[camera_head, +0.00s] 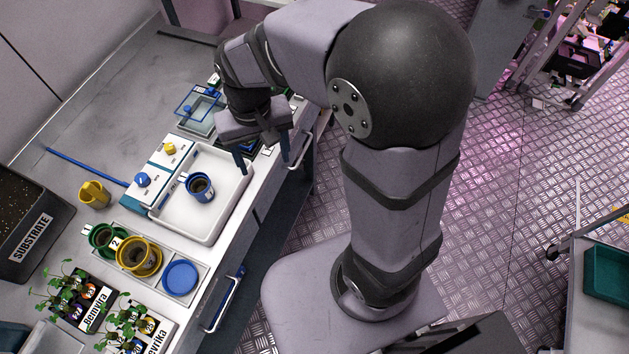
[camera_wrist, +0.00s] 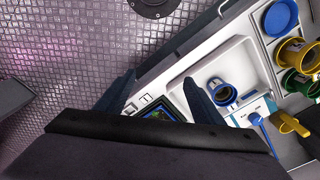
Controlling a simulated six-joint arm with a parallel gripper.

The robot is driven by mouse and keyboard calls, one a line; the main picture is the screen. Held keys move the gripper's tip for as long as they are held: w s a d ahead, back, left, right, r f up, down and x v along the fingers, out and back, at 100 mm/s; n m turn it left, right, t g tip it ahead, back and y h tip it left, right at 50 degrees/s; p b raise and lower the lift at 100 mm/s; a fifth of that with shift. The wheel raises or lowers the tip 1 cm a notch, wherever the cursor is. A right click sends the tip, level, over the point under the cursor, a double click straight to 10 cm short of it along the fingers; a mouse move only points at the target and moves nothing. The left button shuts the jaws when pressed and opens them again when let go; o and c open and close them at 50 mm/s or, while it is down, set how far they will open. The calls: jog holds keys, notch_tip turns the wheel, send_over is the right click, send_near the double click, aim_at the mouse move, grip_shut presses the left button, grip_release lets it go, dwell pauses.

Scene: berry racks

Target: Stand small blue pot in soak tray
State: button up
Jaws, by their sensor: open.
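A small blue pot (camera_head: 199,188) with dark contents stands upright in the shallow white tray (camera_head: 229,215) on the bench, toward the tray's upper left. The pot (camera_wrist: 221,94) and the white tray (camera_wrist: 178,80) also show in the wrist view. My gripper (camera_head: 267,164) is open and empty, above and right of the pot, over the bench's front edge. In the wrist view my gripper's two fingers (camera_wrist: 159,80) are spread apart, with the pot to their right and apart from them.
A white unit with blue and yellow knobs (camera_head: 157,165) adjoins the tray. A holder has green (camera_head: 100,238) and yellow (camera_head: 139,257) pots and a blue disc (camera_head: 180,278). A yellow cup (camera_head: 94,194) and substrate bin (camera_head: 28,225) stand left. A blue-framed container (camera_head: 200,108) stands behind.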

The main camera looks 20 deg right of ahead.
jog(key=s+d+f, duration=0.3)
jog(key=s+d, duration=0.5)
jog(key=shift+s+d+f+n, duration=0.2)
jog(key=shift+s+f+n, duration=0.1)
jog(key=shift+s, duration=0.1)
jog(key=shift+r, duration=0.1)
dwell(1.5)
